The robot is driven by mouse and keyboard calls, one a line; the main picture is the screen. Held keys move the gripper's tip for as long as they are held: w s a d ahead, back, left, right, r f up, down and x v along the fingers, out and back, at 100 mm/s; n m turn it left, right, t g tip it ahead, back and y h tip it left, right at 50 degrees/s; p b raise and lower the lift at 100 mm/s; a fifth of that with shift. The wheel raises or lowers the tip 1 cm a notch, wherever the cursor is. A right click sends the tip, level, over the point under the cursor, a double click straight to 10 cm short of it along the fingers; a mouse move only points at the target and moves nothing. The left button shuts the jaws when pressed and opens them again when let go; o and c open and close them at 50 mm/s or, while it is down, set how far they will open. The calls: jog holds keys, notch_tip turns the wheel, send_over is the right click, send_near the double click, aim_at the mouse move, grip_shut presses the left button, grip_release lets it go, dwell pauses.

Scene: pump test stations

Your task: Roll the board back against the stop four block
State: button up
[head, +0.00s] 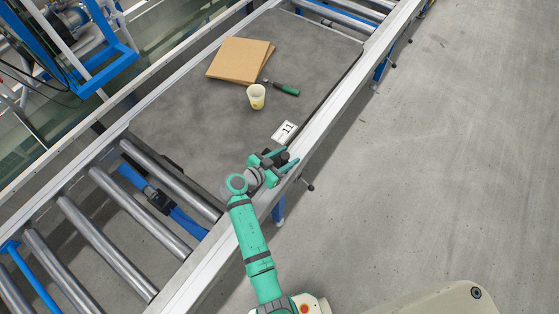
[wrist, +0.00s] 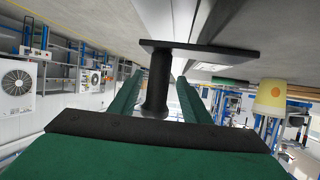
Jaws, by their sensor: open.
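The board (head: 190,125) is a wide dark-grey slab lying on the roller conveyor in the head view, its near edge by the bare rollers. My gripper (head: 280,158) is at the board's near right corner, by the side rail. In the wrist view my gripper (wrist: 158,95) is open, and a black post with a flat plate on its end (wrist: 158,75) stands between its green fingers. I cannot tell whether the fingers touch it. A white block marked 11 (head: 284,132) is just beyond the gripper. I cannot make out a stop four block.
On the board are brown cardboard sheets (head: 240,60), a pale cup (head: 256,96) and a green-handled tool (head: 282,88). The cup also shows in the wrist view (wrist: 269,97). Bare rollers (head: 110,240) are at the near left. Open floor (head: 450,150) is right of the rail (head: 330,105).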

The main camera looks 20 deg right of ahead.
jog(key=shift+x, duration=0.85)
jog(key=shift+d+f, duration=0.2)
jog(key=shift+d, duration=0.3)
jog(key=shift+a, duration=0.1)
grip_shut()
dwell(0.3)
jog(key=shift+s+a, duration=1.1)
jog(key=shift+a, duration=0.3)
jog(key=shift+s+a, duration=1.05)
jog(key=shift+a, duration=0.35)
jog(key=shift+s+a, duration=1.1)
jog(key=shift+a, duration=0.3)
jog(key=shift+s+a+f, duration=0.15)
jog(key=shift+s+a, duration=0.4)
jog(key=shift+a, duration=0.35)
